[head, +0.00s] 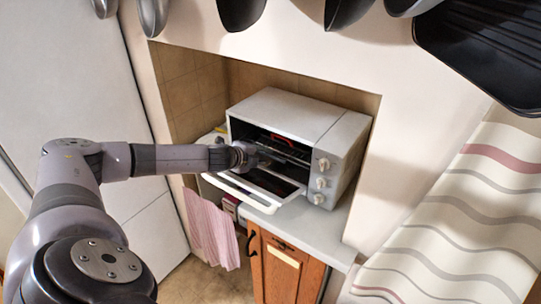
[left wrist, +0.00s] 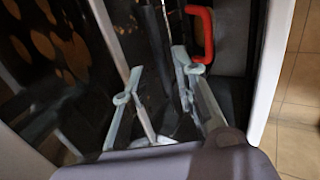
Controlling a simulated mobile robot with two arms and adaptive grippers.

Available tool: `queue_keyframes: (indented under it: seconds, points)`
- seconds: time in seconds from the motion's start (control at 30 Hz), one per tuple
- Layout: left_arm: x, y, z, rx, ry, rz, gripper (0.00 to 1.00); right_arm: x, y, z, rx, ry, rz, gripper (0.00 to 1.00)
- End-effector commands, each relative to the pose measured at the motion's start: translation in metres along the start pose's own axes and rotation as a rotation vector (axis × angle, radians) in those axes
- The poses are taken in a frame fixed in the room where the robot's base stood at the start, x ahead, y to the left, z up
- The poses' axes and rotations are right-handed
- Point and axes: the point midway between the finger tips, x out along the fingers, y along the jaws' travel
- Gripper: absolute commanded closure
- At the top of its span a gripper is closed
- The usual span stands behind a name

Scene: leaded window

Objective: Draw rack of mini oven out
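The mini oven (head: 290,120) is a white box in a tiled niche, with its door (head: 240,188) folded down open. Inside, the dark wire rack (head: 292,151) carries a red handle (head: 283,141). My left gripper (head: 264,161) is at the oven's opening, over the lowered door and near the rack's front. In the left wrist view the fingers (left wrist: 158,58) are spread with a gap between them. The red handle (left wrist: 207,36) shows just beyond the right fingertip, apparently not between the fingers. Contact with the rack cannot be told. My right gripper is not in view.
The oven's knobs (head: 320,183) are on its right front. A pale counter (head: 310,228) lies below, over a wooden cabinet (head: 285,270). A pink cloth (head: 211,230) hangs at the left. Pans (head: 485,50) hang above, and a striped curtain (head: 460,225) hangs at the right.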

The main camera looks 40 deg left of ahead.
Motion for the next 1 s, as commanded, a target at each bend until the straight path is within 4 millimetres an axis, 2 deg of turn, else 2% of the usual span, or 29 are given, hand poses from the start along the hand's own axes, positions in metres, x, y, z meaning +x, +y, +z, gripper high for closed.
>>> queue_keyframes:
  seconds: [0.23, 0.6, 1.0]
  points:
    - [0.026, -0.001, -0.001, 0.0, 0.0, -0.001, 0.73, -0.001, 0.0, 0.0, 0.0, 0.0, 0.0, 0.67]
    - [0.057, -0.001, -0.001, 0.0, 0.001, 0.0, 0.73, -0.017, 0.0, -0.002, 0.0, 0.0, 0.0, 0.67]
    - [0.066, 0.0, 0.0, 0.001, 0.0, 0.0, 0.73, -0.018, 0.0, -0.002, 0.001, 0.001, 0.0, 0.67]
